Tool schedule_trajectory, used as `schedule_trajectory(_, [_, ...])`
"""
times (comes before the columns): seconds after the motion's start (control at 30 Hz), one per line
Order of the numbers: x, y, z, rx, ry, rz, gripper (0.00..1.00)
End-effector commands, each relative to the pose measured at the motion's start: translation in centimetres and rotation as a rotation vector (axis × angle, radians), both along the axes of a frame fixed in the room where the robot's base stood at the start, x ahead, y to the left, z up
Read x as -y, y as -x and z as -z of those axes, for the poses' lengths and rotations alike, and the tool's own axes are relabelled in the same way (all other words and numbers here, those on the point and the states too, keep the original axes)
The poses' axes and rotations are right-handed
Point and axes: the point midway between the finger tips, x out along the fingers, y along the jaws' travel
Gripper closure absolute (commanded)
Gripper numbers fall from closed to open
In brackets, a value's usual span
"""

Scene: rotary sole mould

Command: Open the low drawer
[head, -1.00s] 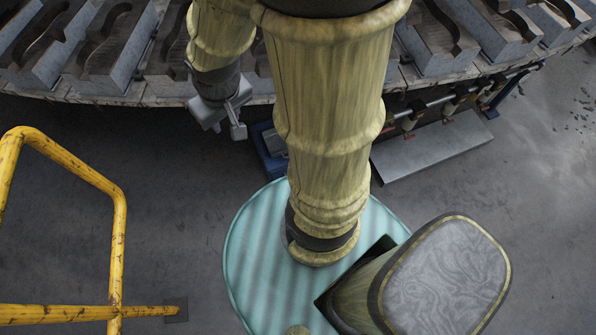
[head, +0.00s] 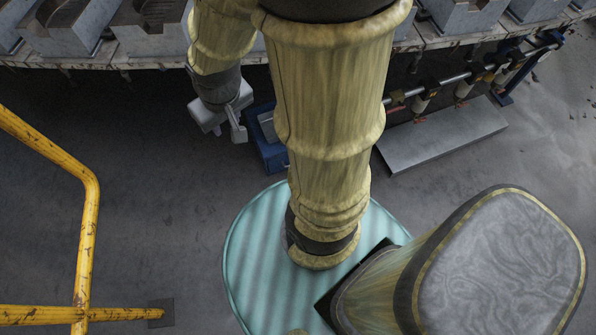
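A small blue box-like unit (head: 264,150) with a grey top part stands low under the edge of the mould ring, partly behind my arm. It may be the low drawer's housing, but no drawer front or handle can be made out. My gripper (head: 226,122) is light grey and hangs just left of the blue unit in the picture, apparently apart from it. One finger shows clearly; the gap between the fingers is hidden by the angle. Nothing is seen held in it.
The mould ring's edge (head: 110,61) runs across the top, with grey moulds on it. A flat grey plate (head: 445,134) lies at right below a rail with rollers (head: 450,84). A yellow guard rail (head: 86,230) stands at left. Bare floor lies between the guard rail and my base.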

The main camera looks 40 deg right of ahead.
Motion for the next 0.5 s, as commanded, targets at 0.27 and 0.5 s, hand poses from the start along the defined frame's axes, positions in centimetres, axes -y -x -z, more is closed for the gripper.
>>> schedule_trajectory(0.27, [0.0, 0.0, 8.4, 0.000, 0.000, 0.000, 0.68])
schedule_trajectory(0.5, [0.0, 0.0, 14.4, 0.000, 0.000, 0.000, 0.68])
